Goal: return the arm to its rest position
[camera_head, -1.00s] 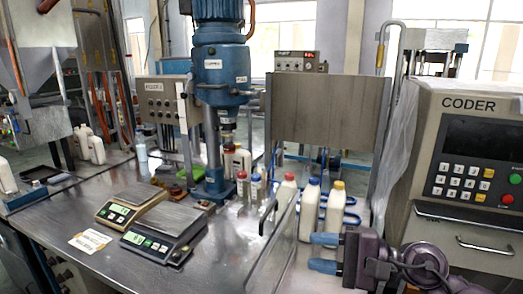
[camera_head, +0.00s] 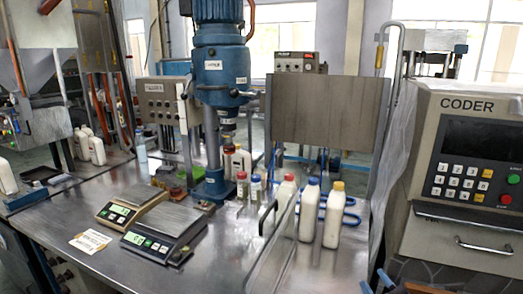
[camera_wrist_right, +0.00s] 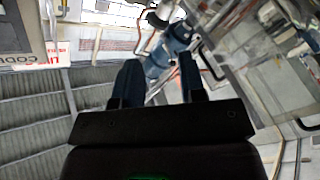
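My right gripper (camera_head: 374,283) shows only as two blue fingertips at the bottom edge of the head view, right of centre. It is in front of the table's right end and below the coder machine (camera_head: 465,150). In the right wrist view the two dark blue fingers of this gripper (camera_wrist_right: 160,62) stand apart with nothing held between them. The background shows through the gap. My left gripper and left arm are not in view.
The steel table (camera_head: 225,255) holds two scales (camera_head: 165,225), a blue drill-like machine (camera_head: 220,90) and several bottles. White bottles with blue (camera_head: 309,215) and yellow (camera_head: 334,220) caps stand near a clear panel (camera_head: 275,245). The table front is bare.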

